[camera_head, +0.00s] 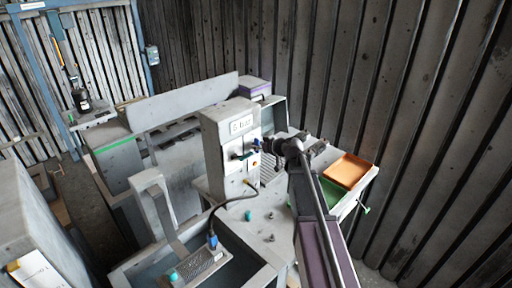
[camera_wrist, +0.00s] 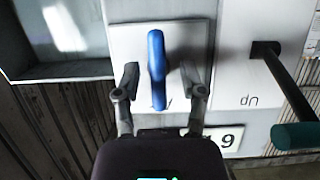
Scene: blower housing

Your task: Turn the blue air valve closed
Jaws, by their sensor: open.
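The blue air valve handle (camera_wrist: 157,70) is a smooth bar on a pale square plate (camera_wrist: 195,38). In the wrist view it runs nearly straight up and down. My gripper (camera_wrist: 161,84) is open, with one finger on each side of the handle and a visible gap to both. Whether the fingers reach to the depth of the handle is hard to tell. In the head view the blue handle (camera_head: 257,144) is a small patch on the front of a grey cabinet (camera_head: 217,150), partly hidden by my gripper (camera_head: 264,147).
A dark lever with a teal grip (camera_wrist: 297,136) sticks out right of the valve in the wrist view, near upside-down lettering. In the head view, an orange tray (camera_head: 347,171) and a green tray (camera_head: 333,194) lie right of my arm.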

